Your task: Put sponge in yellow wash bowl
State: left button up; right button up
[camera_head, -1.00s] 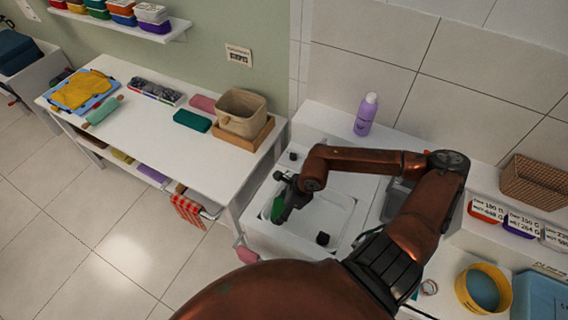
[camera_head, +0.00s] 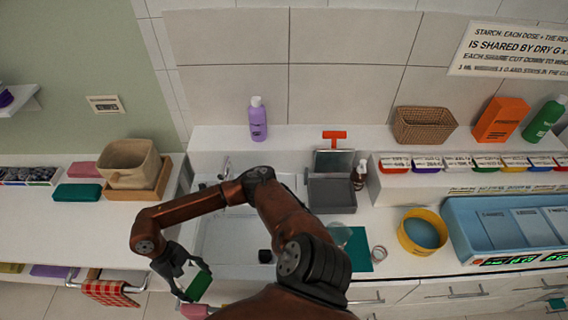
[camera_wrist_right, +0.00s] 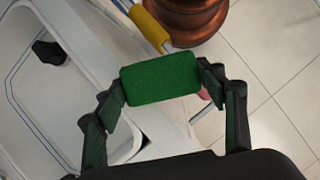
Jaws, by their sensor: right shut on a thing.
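The green sponge (camera_head: 198,287) is held between the fingers of my right gripper (camera_head: 190,277), in front of the sink's left front edge. In the right wrist view the sponge (camera_wrist_right: 160,78) lies crosswise between the two fingertips, clear of any surface. The yellow wash bowl (camera_head: 404,240) stands on the counter to the right, well apart from the gripper, with blue-grey contents inside. My left gripper is not in view.
The white sink (camera_head: 228,240) holds a small black object. A grey bin (camera_head: 332,194), a teal cloth (camera_head: 357,250) and a tape roll (camera_head: 379,253) lie between sink and bowl. A blue tray (camera_head: 462,232) stands right of the bowl. A purple bottle (camera_head: 258,120) stands behind.

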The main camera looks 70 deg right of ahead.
aim_at(420, 238)
jog(key=u, duration=0.5)
jog(key=k, duration=2.8)
jog(key=z, duration=0.75)
